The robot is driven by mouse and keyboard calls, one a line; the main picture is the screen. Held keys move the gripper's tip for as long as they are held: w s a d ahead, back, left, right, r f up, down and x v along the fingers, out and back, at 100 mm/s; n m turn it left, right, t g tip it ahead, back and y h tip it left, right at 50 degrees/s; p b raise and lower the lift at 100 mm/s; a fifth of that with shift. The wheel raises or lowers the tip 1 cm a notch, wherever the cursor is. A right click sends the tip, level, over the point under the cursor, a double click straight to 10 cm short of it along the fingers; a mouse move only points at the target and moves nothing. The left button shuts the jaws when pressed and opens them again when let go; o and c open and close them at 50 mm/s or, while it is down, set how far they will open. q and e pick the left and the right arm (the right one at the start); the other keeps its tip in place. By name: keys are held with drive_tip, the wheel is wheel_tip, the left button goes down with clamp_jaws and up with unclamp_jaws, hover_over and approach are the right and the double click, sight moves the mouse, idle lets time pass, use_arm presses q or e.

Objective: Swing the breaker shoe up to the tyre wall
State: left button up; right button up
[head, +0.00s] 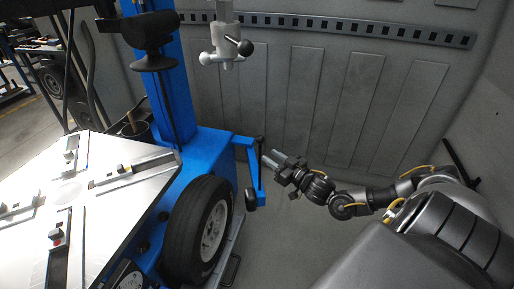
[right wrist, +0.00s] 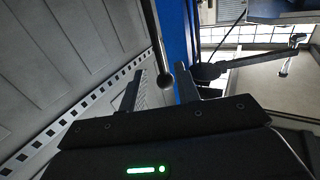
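The tyre (head: 197,230) stands upright on its tread against the blue tyre machine, its pale rim facing right. The blue breaker arm (head: 256,178) reaches out from the machine and bends down. A dark shoe (head: 250,199) hangs at its lower end, to the right of the tyre wall with a gap between. A dark upright lever (head: 260,150) is at the arm's outer corner. My right gripper (head: 270,160) points left at it, fingers apart. In the right wrist view a rod with a ball end (right wrist: 166,81) shows between the open fingers (right wrist: 158,90); contact cannot be told. My left gripper is out of view.
The machine's silver turntable (head: 100,200) with clamps fills the left. A blue column (head: 170,80) and a grey mount head (head: 226,45) stand above. The ribbed grey van wall (head: 340,100) is behind. The floor right of the tyre is clear.

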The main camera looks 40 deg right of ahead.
drive_tip(key=w, duration=0.8)
drive_tip(key=shift+w+a, duration=0.25)
drive_tip(key=shift+a, duration=0.05)
clamp_jaws()
